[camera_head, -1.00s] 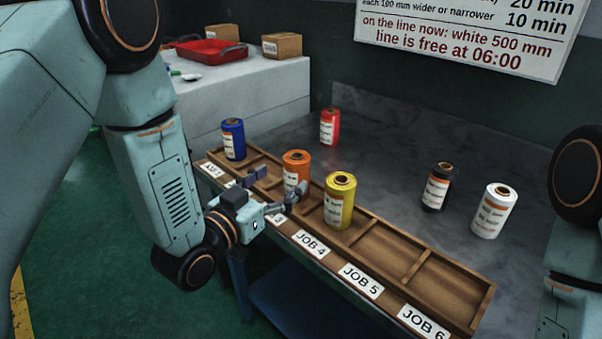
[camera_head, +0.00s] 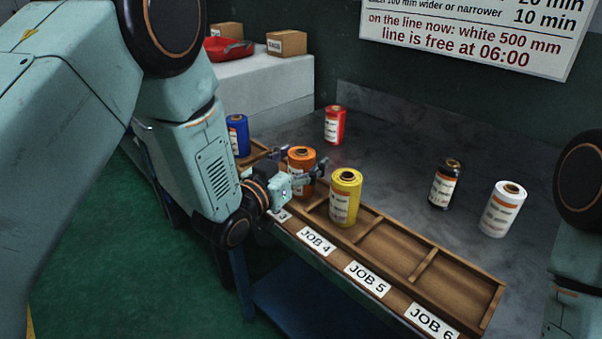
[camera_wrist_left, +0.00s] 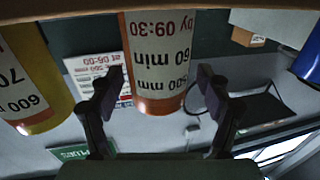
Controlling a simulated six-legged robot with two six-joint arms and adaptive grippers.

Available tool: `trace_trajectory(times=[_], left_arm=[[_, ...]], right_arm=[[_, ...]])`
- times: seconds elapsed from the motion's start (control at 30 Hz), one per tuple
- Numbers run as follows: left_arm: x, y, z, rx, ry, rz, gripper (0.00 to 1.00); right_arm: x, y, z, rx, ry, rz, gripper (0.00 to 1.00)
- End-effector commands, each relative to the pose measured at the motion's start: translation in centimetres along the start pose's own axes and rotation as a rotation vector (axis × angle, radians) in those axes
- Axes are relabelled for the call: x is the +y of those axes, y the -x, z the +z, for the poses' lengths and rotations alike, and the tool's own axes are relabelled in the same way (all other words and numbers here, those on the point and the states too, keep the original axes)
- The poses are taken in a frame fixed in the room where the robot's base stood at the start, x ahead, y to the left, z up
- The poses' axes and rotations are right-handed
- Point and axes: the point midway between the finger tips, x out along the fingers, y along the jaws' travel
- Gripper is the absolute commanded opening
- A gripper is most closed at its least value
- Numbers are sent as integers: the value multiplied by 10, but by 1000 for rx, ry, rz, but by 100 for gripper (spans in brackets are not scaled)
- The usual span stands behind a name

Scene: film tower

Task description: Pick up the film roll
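The orange film roll (camera_head: 301,158) stands upright in the wooden rack near its left part. My left gripper (camera_head: 298,166) is at the roll, with one finger on each side of it. In the left wrist view, which is upside down, the orange roll (camera_wrist_left: 157,60) with its white label fills the space between the open fingers of the gripper (camera_wrist_left: 160,80). A narrow gap shows beside the roll, and the fingers do not appear closed on it. A yellow roll (camera_head: 345,196) stands close to the right, and a blue roll (camera_head: 238,136) behind left. My right gripper is out of view.
A red roll (camera_head: 334,124), a black roll (camera_head: 444,184) and a white roll (camera_head: 503,209) stand on the grey table (camera_head: 400,150). The wooden rack's (camera_head: 440,272) right compartments are empty. A cardboard box (camera_head: 287,42) and a red tray (camera_head: 229,50) sit at the back left.

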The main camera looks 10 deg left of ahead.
Motion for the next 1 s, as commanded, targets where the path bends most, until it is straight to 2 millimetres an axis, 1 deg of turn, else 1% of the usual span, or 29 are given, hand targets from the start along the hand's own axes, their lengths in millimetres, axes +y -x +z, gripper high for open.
trace_trajectory(times=[0.03, 0.07, 0.7, 1.0], left_arm=[[0, 0, 0, 0, 0, 1, 71], [0, 0, 0, 0, 0, 1, 68], [0, 0, 0, 0, 0, 1, 14], [0, 0, -4, 2, -1, 0, 13]], right_arm=[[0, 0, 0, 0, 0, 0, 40], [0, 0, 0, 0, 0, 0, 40], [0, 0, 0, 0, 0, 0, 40], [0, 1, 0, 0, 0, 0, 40]])
